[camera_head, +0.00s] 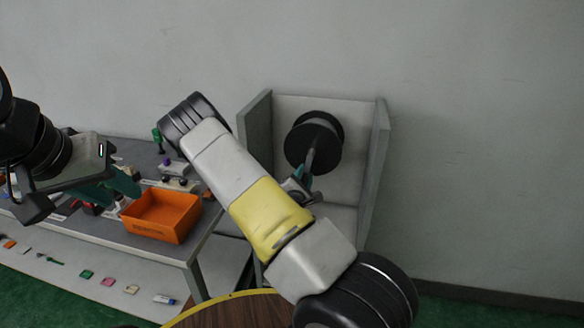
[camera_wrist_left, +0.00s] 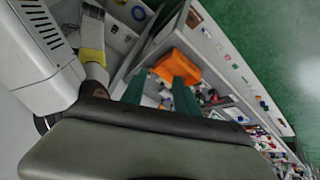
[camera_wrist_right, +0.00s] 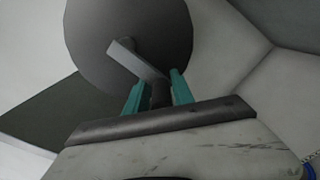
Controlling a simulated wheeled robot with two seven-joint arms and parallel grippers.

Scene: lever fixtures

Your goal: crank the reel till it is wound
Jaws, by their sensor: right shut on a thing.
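The black reel (camera_head: 325,128) is mounted on the back panel of a grey open fixture (camera_head: 367,165). In the right wrist view its round disc (camera_wrist_right: 110,25) faces me. A grey crank arm (camera_wrist_right: 136,60) crosses the disc and slants down to the right to a dark handle (camera_wrist_right: 160,94). My right gripper (camera_head: 298,188) is at the handle, partly hidden by my own arm in the head view. Its teal fingers (camera_wrist_right: 158,95) are shut on the handle, one on each side. My left gripper (camera_head: 112,188) is open and empty, above the bench, away from the reel.
A grey bench (camera_head: 188,247) stands left of the fixture, with an orange bin (camera_head: 161,216) and several small items on it. A round wooden table top (camera_head: 235,313) with a yellow rim is in front. A plain wall (camera_head: 470,130) lies behind and right.

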